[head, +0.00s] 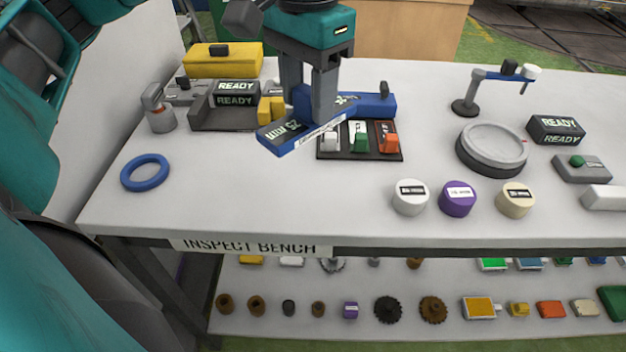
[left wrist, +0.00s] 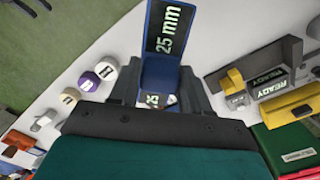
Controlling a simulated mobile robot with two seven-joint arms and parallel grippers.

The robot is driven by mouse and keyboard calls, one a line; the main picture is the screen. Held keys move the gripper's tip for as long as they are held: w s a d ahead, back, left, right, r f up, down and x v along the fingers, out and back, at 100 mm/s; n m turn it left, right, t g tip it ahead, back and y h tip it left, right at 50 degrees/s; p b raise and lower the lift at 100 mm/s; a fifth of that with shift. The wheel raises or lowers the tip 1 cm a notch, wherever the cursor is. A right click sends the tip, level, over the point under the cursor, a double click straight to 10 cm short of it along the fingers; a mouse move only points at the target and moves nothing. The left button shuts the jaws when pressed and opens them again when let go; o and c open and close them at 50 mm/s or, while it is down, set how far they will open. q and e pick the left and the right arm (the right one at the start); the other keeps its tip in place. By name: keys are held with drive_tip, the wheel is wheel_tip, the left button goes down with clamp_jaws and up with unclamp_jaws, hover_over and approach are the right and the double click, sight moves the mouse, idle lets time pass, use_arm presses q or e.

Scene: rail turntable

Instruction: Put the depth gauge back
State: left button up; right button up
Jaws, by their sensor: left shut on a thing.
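My left gripper (head: 310,108) points down over the inspection bench (head: 260,215), shut on a blue piece with a dark "25 mm" label, which looks like the depth gauge (head: 275,138). In the left wrist view the gauge (left wrist: 160,72) sits between the fingers (left wrist: 160,92), its labelled part reaching away from the palm. In the head view a blue bar (head: 372,106) with a black knob extends right behind the fingers. I cannot tell whether it belongs to the gauge, or whether the gauge touches the bench. My right gripper is not in view.
A black tray with white, green and orange switches (head: 361,153) lies close by. A grey fixture with a "READY" display (head: 236,93) and yellow case (head: 222,60) stand left. Several round pots (head: 410,203), a round dish (head: 492,147) and a small stand (head: 466,107) are right. The front left is mostly clear.

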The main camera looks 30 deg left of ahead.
sight(308, 116)
use_arm(q)
drive_tip(key=shift+f+b, duration=0.4)
drive_tip(key=shift+f, duration=7.45)
drive_tip(key=shift+f, duration=0.25)
drive_tip(key=o, duration=0.9)
drive_tip(key=shift+r, duration=0.1)
drive_tip(key=shift+o, duration=0.2)
drive_tip(key=shift+r, duration=0.1)
drive_tip(key=shift+r, duration=0.25)
wheel_tip(308, 116, up, 12)
drive_tip(key=shift+f, duration=0.15)
